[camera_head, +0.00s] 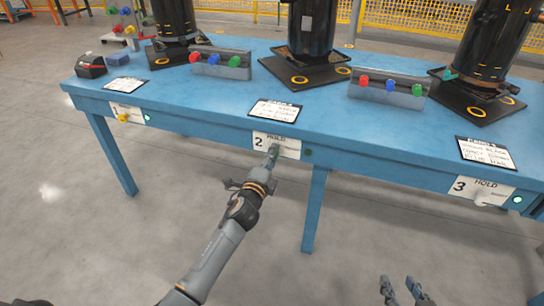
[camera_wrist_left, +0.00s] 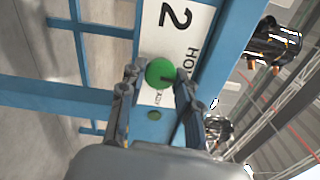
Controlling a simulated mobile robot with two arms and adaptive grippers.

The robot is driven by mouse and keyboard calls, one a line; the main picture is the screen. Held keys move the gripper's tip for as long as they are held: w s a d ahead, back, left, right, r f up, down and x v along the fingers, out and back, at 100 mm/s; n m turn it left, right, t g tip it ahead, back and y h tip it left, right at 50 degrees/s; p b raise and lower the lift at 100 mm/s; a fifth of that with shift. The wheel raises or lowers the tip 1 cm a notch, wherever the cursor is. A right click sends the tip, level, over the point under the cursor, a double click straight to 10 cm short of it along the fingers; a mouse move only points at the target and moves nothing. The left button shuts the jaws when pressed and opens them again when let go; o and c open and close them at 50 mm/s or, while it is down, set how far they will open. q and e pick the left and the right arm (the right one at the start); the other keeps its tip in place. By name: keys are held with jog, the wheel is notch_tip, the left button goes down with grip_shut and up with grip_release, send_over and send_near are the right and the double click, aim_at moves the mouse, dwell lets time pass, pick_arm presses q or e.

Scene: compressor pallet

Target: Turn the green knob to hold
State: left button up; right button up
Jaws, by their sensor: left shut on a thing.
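The green knob (camera_head: 273,151) sits on the white number 2 plate (camera_head: 261,142) on the front edge of the blue table. The plate carries the word HOLD. My left gripper (camera_head: 269,160) is at the knob, its fingers shut on it. In the left wrist view the round green knob (camera_wrist_left: 160,73) lies between the two fingertips (camera_wrist_left: 158,84), and part of the plate's lettering is covered by a finger. My right gripper (camera_head: 403,290) is at the bottom right, away from the table, with its two fingers apart and nothing visible between them.
The blue table (camera_head: 200,105) bears black cylinders and blocks of red, blue and green buttons. A yellow knob (camera_head: 123,118) is on plate 1 at left; plate 3 (camera_head: 482,189) is at right. A dark green round spot (camera_head: 308,152) is right of plate 2. Open floor lies in front.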

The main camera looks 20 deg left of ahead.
pick_arm(q)
jog(key=shift+n, duration=0.7)
pick_arm(e)
jog(key=shift+s+d+f+g, duration=0.25)
jog(key=shift+f+g, duration=0.05)
jog(key=shift+f, duration=0.05)
pick_arm(q)
jog(key=o, duration=1.1)
jog(key=shift+o, duration=0.2)
pick_arm(e)
jog(key=shift+s+a, duration=0.1)
pick_arm(q)
jog(key=s, duration=1.2)
jog(key=shift+a, duration=0.25)
